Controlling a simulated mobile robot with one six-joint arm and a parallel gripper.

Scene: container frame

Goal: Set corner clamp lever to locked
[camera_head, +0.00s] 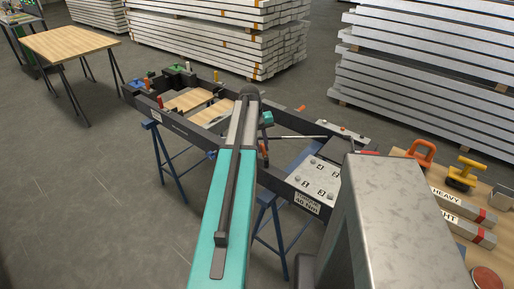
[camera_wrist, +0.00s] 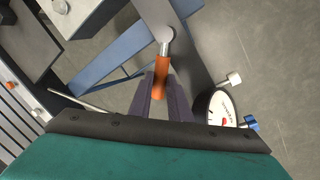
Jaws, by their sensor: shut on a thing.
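My gripper (camera_wrist: 161,84) is shut on the orange grip of a lever (camera_wrist: 162,66) in the wrist view. The lever's pale round pivot (camera_wrist: 167,34) sits just beyond my fingertips, on a dark grey frame beam (camera_wrist: 188,60). The lower end of the orange grip shows between my two dark fingers. In the head view my arm covers most of this place and my fingers cannot be made out. The dark container frame (camera_head: 193,131) stands on blue trestles there. Any lock marking is not readable.
A round dial gauge (camera_wrist: 222,108) is close to the right of my fingers. A side bench (camera_head: 478,205) holds lifters and bars. Beam stacks (camera_head: 225,35) stand behind.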

